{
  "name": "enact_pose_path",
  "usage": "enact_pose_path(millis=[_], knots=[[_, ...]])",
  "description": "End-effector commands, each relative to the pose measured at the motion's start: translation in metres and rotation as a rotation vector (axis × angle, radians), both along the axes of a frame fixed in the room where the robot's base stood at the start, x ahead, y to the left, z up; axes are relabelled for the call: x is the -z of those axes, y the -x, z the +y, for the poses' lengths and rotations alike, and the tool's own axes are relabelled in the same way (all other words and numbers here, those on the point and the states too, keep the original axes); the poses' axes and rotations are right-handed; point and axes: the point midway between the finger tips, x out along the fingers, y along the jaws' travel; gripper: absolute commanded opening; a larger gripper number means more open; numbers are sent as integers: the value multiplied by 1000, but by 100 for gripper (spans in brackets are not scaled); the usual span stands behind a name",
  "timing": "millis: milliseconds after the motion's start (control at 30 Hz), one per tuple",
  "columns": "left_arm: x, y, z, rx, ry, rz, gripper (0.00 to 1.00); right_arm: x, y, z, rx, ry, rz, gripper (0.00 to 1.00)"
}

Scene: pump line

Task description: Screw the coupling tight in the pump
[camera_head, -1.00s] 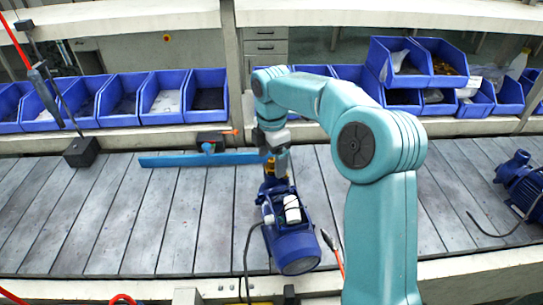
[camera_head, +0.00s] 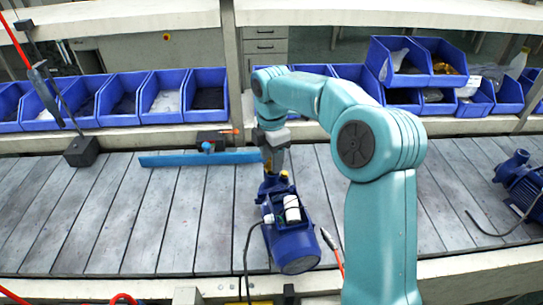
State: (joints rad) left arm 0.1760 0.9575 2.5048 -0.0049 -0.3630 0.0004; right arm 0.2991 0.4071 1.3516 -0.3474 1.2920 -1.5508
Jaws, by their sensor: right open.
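The blue pump (camera_head: 290,232) stands on the slatted conveyor in the middle of the view, its motor end toward me. My right arm reaches over from the right. My right gripper (camera_head: 272,168) points down at the far end of the pump and is open. A small yellow-orange part, perhaps the coupling (camera_head: 284,175), shows beside the fingers at the pump's top; the gripper hides most of this area. I cannot tell whether the fingers touch it. My left gripper is not in view.
A blue bar (camera_head: 195,159) lies across the conveyor (camera_head: 120,220) left of the gripper. Another blue pump (camera_head: 522,185) with a cable is at the right edge. Blue bins (camera_head: 125,100) line the shelf behind. A screwdriver-like tool (camera_head: 331,245) hangs near the pump. The conveyor's left half is mostly clear.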

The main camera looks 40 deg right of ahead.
Motion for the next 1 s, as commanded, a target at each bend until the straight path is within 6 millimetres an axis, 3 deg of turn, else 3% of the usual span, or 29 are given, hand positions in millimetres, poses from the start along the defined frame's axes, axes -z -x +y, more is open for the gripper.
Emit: enact_pose_path(millis=[233, 533, 800, 1000], knots=[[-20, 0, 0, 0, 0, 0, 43, -3, 0, 0, -265, 0, 2, 49], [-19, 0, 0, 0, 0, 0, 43, 0, 0, 0, -300, 0, 1, 49], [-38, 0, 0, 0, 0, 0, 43, -2, 0, 0, -578, 0, 1, 49], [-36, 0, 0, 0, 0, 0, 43, 0, 0, 0, -595, 0, 1, 49]])
